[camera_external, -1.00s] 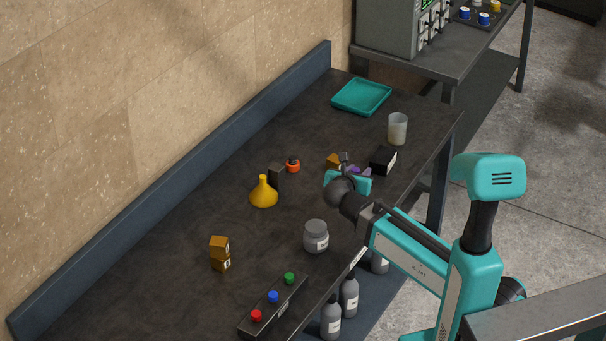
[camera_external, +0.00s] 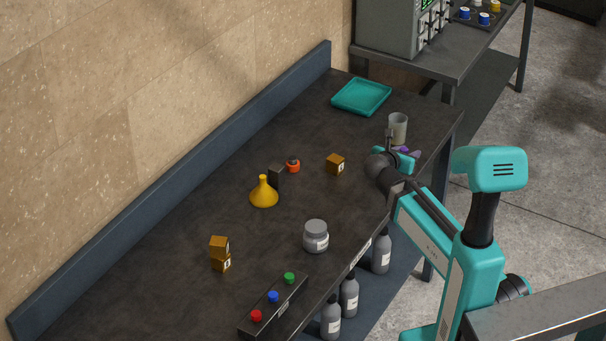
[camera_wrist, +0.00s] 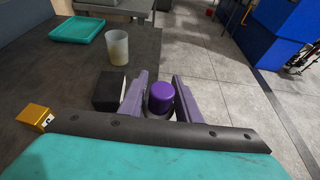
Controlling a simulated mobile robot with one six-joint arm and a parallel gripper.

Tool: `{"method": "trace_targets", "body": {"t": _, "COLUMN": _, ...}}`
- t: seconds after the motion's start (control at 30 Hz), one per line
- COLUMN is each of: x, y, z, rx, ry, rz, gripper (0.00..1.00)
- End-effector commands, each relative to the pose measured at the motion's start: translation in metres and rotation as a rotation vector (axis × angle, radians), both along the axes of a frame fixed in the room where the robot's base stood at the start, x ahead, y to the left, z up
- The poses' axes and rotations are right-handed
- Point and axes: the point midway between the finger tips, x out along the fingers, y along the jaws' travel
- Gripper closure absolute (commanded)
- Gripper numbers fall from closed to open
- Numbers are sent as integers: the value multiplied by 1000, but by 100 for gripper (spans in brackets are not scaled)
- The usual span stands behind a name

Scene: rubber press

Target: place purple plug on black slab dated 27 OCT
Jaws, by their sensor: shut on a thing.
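The purple plug (camera_wrist: 161,97) is held between the two purple fingers of my gripper (camera_wrist: 159,92) in the wrist view. In the external view my gripper (camera_external: 408,153) is near the right edge of the dark table, just in front of the cup. A black slab (camera_wrist: 109,90) lies on the table just left of my left finger in the wrist view, partly covered by it. In the external view my gripper hides this slab. Another black slab (camera_external: 276,176) stands upright beside the yellow funnel. I cannot read a date on either slab.
A translucent cup (camera_wrist: 117,46) and a teal tray (camera_external: 361,96) stand beyond the slab. A brown block (camera_external: 335,164) lies to the left. A yellow funnel (camera_external: 264,193), a grey jar (camera_external: 316,236) and a button box (camera_external: 273,307) are farther off. The table edge is close on the right.

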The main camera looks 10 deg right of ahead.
Motion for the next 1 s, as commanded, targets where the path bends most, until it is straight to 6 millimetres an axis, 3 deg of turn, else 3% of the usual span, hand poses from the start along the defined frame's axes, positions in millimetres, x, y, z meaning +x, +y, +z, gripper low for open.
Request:
{"method": "trace_targets", "body": {"t": 0.37, "x": 11, "y": 1, "z": 0, "rx": -1, "ry": 1, "rz": 0, "gripper": 93}}
{"method": "trace_targets", "body": {"t": 1.0, "x": 82, "y": 1, "z": -6, "rx": 0, "ry": 0, "rz": 0, "gripper": 93}}
